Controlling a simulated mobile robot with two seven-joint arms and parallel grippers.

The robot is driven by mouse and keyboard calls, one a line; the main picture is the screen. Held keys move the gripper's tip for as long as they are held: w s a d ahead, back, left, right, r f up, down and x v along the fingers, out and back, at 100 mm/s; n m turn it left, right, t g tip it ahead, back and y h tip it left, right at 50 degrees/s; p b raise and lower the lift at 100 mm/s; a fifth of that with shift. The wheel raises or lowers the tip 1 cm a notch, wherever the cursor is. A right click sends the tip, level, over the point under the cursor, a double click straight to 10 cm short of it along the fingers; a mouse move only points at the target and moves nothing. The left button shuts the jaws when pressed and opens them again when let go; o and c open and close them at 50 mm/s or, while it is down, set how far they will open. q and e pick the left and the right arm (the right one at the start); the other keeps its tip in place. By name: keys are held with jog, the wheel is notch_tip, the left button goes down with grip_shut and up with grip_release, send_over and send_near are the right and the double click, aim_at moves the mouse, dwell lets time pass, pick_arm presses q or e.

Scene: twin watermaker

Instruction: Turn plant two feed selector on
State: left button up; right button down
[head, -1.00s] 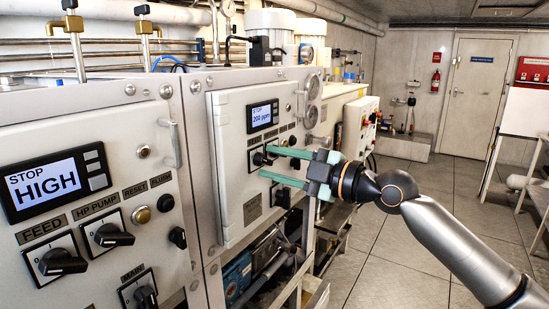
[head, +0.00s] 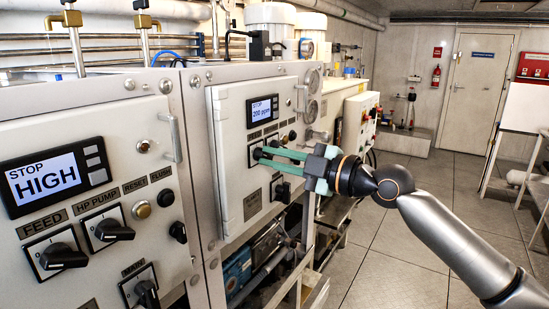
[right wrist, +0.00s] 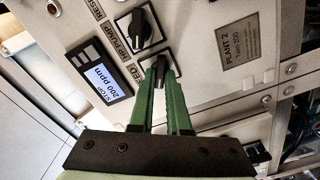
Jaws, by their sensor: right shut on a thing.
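The plant two panel (head: 232,190) is the pale cabinet door in the middle of the head view. Its display (head: 262,111) reads STOP and 200 ppm, also in the right wrist view (right wrist: 102,80). My right gripper (head: 266,154) has its green fingers shut on the black feed selector (right wrist: 158,66), at the panel's face. The fingers hide much of the selector in the head view. In the right wrist view the knob's end shows between the fingertips, beside the FEED label (right wrist: 133,73). My left gripper is out of view.
The HP pump selector (right wrist: 141,30) sits close beside the held knob. The nearer panel on the left has its own display (head: 47,177) reading STOP HIGH, a feed knob (head: 63,257) and an HP pump knob (head: 114,231). The floor (head: 390,250) to the right is clear.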

dwell(0.4)
jog(key=m+p, duration=0.2)
jog(key=m, duration=0.3)
jog(key=shift+r+m, duration=0.1)
jog(key=shift+m, duration=0.3)
jog(key=m+p, duration=0.2)
jog(key=m, duration=0.3)
jog(key=shift+m+p, duration=0.4)
jog(key=shift+m, duration=0.3)
jog(key=c, duration=0.9)
grip_release()
